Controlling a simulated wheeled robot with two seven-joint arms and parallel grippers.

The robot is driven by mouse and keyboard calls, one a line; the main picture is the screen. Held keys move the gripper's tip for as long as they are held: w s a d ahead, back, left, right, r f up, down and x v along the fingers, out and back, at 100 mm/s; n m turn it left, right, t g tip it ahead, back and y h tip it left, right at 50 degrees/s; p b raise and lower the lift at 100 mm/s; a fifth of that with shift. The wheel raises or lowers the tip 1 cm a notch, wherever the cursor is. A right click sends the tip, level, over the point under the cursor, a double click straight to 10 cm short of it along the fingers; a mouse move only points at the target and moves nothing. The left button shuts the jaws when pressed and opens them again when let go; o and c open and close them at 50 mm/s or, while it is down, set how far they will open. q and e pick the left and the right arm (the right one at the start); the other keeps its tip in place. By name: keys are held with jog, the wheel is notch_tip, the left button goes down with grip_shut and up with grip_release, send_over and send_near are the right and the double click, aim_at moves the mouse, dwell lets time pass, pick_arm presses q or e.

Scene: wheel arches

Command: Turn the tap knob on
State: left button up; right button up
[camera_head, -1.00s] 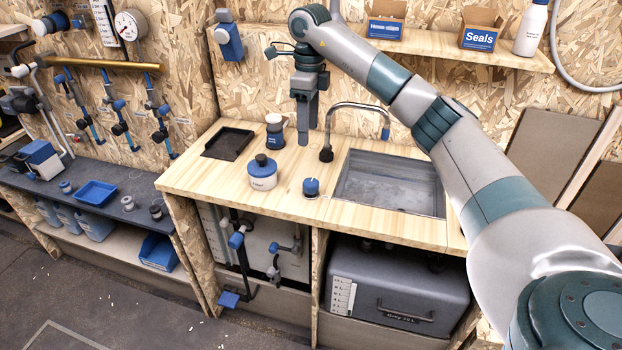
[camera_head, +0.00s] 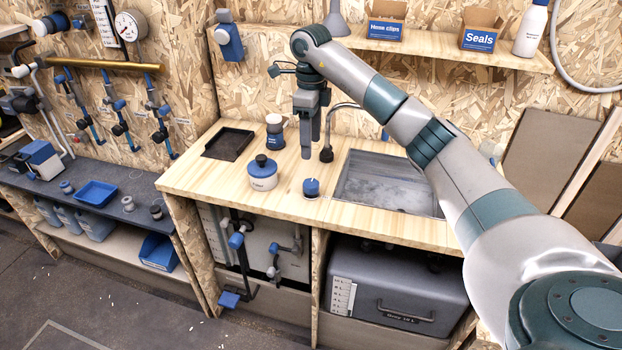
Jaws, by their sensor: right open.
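The tap knob, a small blue-topped knob with a white line on top (camera_head: 311,187), stands on the wooden counter left of the sink. The curved metal tap (camera_head: 327,153) rises behind it, its black-tipped end by the sink's left edge; my arm hides part of the spout. My right gripper (camera_head: 309,150) points down above the counter, behind and above the knob and apart from it. It is open with nothing between its fingers, though the gap hardly shows from this angle. My left gripper is not in view.
A grey sink (camera_head: 388,182) lies right of the knob. A blue-lidded white pot (camera_head: 263,174), a blue jar with a white lid (camera_head: 274,133) and a black tray (camera_head: 228,144) stand to the left. A shelf (camera_head: 450,50) with boxes hangs behind my arm.

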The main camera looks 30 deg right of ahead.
aim_at(311, 182)
notch_tip(311, 182, down, 13)
jog(key=p, duration=0.3)
jog(key=shift+f, duration=0.1)
jog(key=c, duration=1)
jog(key=shift+c, duration=0.2)
